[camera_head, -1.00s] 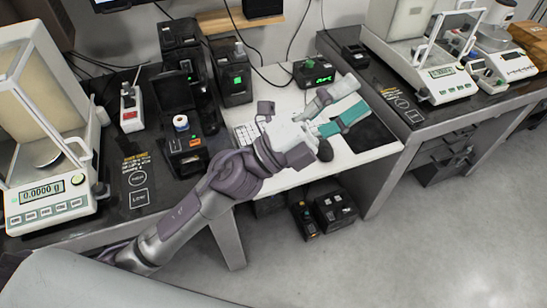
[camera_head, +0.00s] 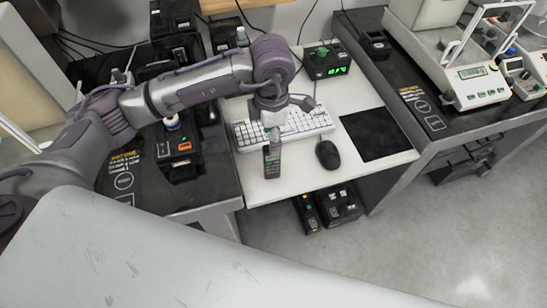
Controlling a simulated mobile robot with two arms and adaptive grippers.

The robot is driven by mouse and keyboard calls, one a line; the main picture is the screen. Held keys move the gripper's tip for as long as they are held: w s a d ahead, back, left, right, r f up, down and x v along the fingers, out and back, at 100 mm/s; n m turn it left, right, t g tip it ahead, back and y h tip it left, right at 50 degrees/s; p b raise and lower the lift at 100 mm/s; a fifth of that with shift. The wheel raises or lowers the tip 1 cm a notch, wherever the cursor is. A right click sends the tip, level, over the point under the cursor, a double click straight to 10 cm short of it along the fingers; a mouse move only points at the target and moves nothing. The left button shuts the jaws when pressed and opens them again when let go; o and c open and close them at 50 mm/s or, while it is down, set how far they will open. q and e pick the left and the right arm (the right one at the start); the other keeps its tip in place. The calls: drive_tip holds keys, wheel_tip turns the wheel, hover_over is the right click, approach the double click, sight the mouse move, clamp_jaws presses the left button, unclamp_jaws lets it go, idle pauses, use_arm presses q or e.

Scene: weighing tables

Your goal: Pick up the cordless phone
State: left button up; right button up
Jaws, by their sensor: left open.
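The cordless phone (camera_head: 272,160) is dark with a small keypad. It is at the front of the white desk, its top end towards the keyboard; I cannot tell whether it touches the desk. My left gripper (camera_head: 272,130) points down at the phone's top end, over the keyboard's front edge. It is open; its fingers are small and partly hidden, and I cannot tell whether they touch the phone. My right gripper is not in view.
A white keyboard (camera_head: 300,124) lies behind the phone, and a black mouse (camera_head: 327,155) is to its right. A black mat (camera_head: 377,134) lies further right. A black device with an orange button (camera_head: 178,152) stands to the left. A balance (camera_head: 475,85) is at far right.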

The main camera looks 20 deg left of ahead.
sight(272, 160)
use_arm(q)
wheel_tip(272, 160, down, 5)
drive_tip(key=shift+r, duration=0.1)
wheel_tip(272, 160, down, 5)
drive_tip(key=shift+f+p, duration=0.2)
drive_tip(key=shift+p, duration=0.9)
drive_tip(key=shift+f, duration=0.35)
drive_tip(key=c, duration=0.6)
clamp_jaws()
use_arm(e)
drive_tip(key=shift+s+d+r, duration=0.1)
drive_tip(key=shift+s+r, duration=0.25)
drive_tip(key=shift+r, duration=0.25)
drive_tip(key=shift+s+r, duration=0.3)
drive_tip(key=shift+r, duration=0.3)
